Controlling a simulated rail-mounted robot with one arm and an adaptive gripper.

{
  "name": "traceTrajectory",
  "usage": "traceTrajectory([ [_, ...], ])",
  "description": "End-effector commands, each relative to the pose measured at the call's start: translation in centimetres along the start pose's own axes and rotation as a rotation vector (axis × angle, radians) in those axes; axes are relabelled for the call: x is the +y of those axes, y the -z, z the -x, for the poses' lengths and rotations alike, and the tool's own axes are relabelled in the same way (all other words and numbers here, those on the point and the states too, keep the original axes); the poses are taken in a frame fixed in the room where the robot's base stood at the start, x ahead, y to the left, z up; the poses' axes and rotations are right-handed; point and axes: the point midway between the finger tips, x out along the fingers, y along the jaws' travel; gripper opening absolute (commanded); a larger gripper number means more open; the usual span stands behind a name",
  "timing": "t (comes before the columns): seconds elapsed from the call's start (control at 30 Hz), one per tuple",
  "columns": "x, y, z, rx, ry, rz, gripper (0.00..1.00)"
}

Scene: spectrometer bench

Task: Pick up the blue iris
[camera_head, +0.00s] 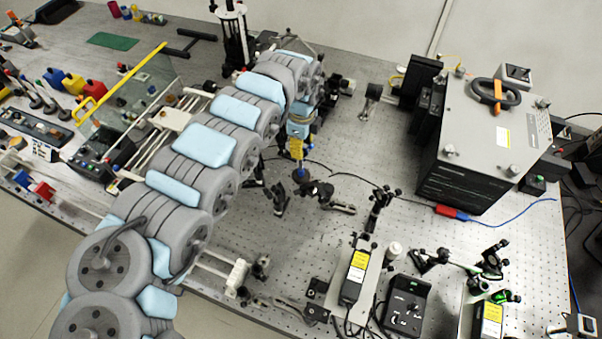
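My arm reaches from the lower left up to the top middle, and its end hangs down over the middle of the perforated bench. My gripper (299,152) is at this lower end, with yellow and blue parts showing. It is too small and too much overlapped to tell whether its fingers are open or shut. A small dark, round piece with blue on it (301,175) sits directly below the gripper tip and may be the blue iris. I cannot tell whether the gripper touches it.
Dark optic mounts (278,198) stand close by, with more at the centre right (379,205). A large grey instrument box (487,135) stands at the right. A black controller (405,305) and yellow-labelled modules (356,272) are at the front. A red-and-blue connector (452,212) lies on a cable.

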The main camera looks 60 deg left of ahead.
Motion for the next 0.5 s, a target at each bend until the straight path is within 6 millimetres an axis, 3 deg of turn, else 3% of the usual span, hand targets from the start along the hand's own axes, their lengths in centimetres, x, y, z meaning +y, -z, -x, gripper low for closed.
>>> traceTrajectory([
  [0.33,-0.3,-0.1,-2.0,0.0,0.003,-0.001,0.44],
  [0.5,-0.7,-0.4,-4.0,0.003,0.001,0.0,0.44],
])
